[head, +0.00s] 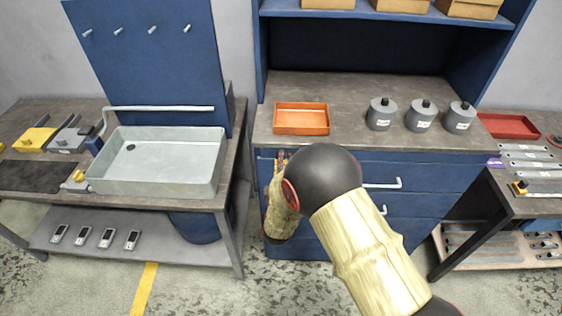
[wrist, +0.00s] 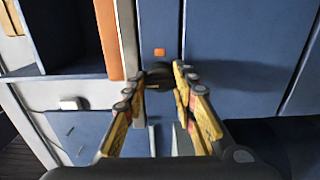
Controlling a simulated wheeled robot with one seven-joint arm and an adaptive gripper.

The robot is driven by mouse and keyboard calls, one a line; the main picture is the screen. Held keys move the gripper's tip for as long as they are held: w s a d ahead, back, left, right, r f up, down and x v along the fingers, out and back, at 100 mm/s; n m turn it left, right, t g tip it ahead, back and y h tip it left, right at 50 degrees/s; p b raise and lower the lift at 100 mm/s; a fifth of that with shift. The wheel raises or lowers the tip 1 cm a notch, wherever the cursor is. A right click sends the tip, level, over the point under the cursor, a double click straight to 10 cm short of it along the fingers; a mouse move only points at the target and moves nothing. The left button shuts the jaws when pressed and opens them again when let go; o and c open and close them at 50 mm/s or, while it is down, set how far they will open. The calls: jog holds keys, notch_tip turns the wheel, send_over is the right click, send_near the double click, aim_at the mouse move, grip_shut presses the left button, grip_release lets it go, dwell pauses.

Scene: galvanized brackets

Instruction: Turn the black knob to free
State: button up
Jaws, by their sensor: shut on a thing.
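A black knob (wrist: 158,74) sits on the blue panel and shows between my fingers in the wrist view. It is partly hidden by the fingertips, and its angle cannot be read. In the head view my gripper (head: 281,160) is at the upper left of the blue cabinet front (head: 340,215), just below the worktop edge; the knob is hidden there.
An orange tray (head: 302,131) stands on the worktop (head: 340,95) right above my gripper. Several grey canisters (head: 381,124) stand farther right. Drawer handles (head: 383,185) jut out right of my arm. A bench with a grey basin (head: 165,190) stands at left.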

jog(key=o, duration=1)
jog(key=shift+a, duration=0.1)
jog(key=shift+o, duration=0.8)
jog(key=s, duration=1.2)
jog(key=shift+a, duration=0.15)
